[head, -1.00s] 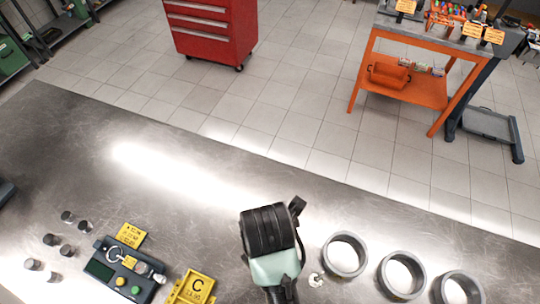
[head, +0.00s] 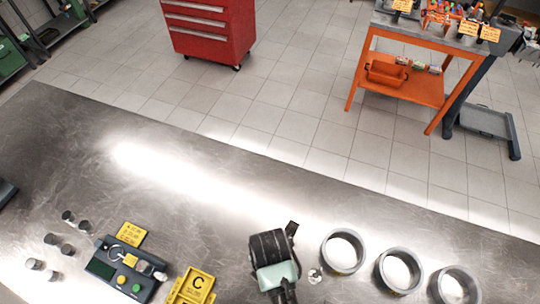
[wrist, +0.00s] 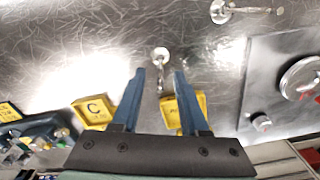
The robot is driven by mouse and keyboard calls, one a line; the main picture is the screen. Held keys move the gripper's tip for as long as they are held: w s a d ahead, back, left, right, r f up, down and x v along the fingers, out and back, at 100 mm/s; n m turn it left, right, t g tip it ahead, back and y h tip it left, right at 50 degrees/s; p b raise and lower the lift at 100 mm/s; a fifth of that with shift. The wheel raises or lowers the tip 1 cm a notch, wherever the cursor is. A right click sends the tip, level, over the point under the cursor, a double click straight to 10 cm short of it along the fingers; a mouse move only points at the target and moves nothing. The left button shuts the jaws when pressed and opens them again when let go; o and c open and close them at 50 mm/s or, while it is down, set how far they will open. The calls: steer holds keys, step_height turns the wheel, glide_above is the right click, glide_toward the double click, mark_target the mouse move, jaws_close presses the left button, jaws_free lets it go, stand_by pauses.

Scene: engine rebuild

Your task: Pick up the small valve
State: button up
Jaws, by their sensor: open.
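A small silvery valve with a round head and thin stem (wrist: 160,54) lies on the metal bench in the wrist view. Its stem points down the picture, toward the gap between my fingers. My gripper (wrist: 160,76) is open and empty, with blue fingers either side of the stem's line. I cannot tell how high the fingertips are above the bench. A second, larger-looking valve (wrist: 222,12) lies at the top right. In the head view a small shiny piece, apparently a valve (head: 315,275), lies right of my wrist.
Yellow trays stand near the fingers, one marked C (wrist: 92,112) and another partly behind the right finger (wrist: 190,110). A grey plate (wrist: 255,90) with fittings is at right. Three grey rings (head: 343,268) line the bench's right. A dark gauge box (head: 118,270) and several small cylinders are left.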

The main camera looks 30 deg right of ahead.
steer(key=shift+f, duration=1.05)
jaws_close()
